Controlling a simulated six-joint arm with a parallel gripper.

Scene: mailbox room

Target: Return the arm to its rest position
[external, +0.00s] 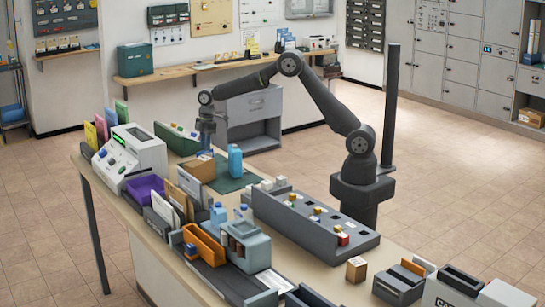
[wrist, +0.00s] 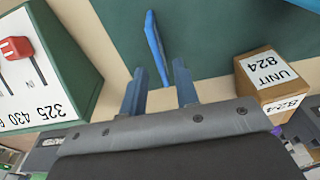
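My gripper (external: 205,147) hangs at the end of the outstretched arm, over the far end of the table, pointing down. In the wrist view its two fingers (wrist: 160,88) are spread apart with an empty gap between them. A thin blue object (wrist: 157,48) shows beyond the fingertips, over the edge of a green mat (wrist: 220,35); I cannot tell exactly what it is. The arm's dark base (external: 361,195) stands at the right side of the table.
A cardboard box labelled UNIT 824 (wrist: 265,82) and a green panel with a red slider (wrist: 45,70) flank the gripper. A blue bottle (external: 235,162), a purple bin (external: 145,189) and a grey sorting rack (external: 315,228) crowd the table. The air above is clear.

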